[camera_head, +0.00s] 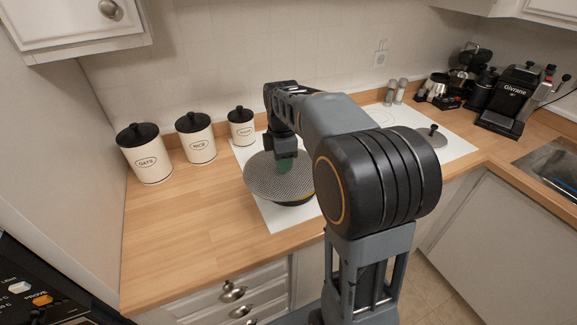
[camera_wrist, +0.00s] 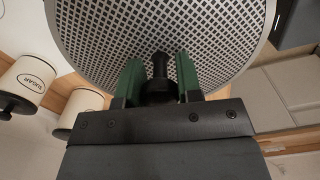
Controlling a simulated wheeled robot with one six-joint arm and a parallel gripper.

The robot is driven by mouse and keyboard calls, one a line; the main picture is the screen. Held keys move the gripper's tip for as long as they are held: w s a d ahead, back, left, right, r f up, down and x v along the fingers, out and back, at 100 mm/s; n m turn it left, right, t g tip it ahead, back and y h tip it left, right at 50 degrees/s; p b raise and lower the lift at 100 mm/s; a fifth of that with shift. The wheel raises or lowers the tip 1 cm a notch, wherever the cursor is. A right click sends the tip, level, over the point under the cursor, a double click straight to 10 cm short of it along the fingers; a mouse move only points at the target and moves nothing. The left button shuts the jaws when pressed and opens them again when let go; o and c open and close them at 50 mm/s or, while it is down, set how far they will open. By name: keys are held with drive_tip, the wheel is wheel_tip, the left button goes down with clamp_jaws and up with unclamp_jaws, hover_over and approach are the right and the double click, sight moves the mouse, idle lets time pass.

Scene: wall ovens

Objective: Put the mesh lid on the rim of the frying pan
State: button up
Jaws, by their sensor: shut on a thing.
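The mesh lid (camera_head: 265,180) is a round grey perforated disc on the left side of the counter. It also fills the top of the wrist view (camera_wrist: 100,30), with its black knob (camera_wrist: 160,68) between my green fingers. My gripper (camera_head: 285,160) is shut on that knob from above; it also shows in the wrist view (camera_wrist: 160,82). The frying pan (camera_head: 294,202) is mostly hidden under the lid; only a dark edge shows at the front right. I cannot tell whether the lid touches the pan's rim all round.
Three cream canisters with black lids, oats (camera_head: 146,158), rice (camera_head: 197,141) and sugar (camera_head: 241,129), stand along the wall. A coffee machine (camera_head: 512,98) and shakers stand at the right. The counter's front left (camera_head: 190,240) is clear.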

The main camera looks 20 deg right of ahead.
drive_tip(key=shift+w+d+f+p, duration=0.35)
drive_tip(key=shift+w+d+f, duration=0.65)
drive_tip(key=shift+f, duration=0.75)
drive_tip(key=shift+w+d+f+p, duration=0.3)
drive_tip(key=shift+w+d+f, duration=0.45)
drive_tip(key=shift+w+f, duration=0.8)
drive_tip(key=shift+w+d+f+p, duration=0.35)
drive_tip(key=shift+w+d+f, duration=0.5)
drive_tip(key=shift+f, duration=1.15)
drive_tip(key=o, duration=1)
drive_tip(key=shift+f, duration=0.1)
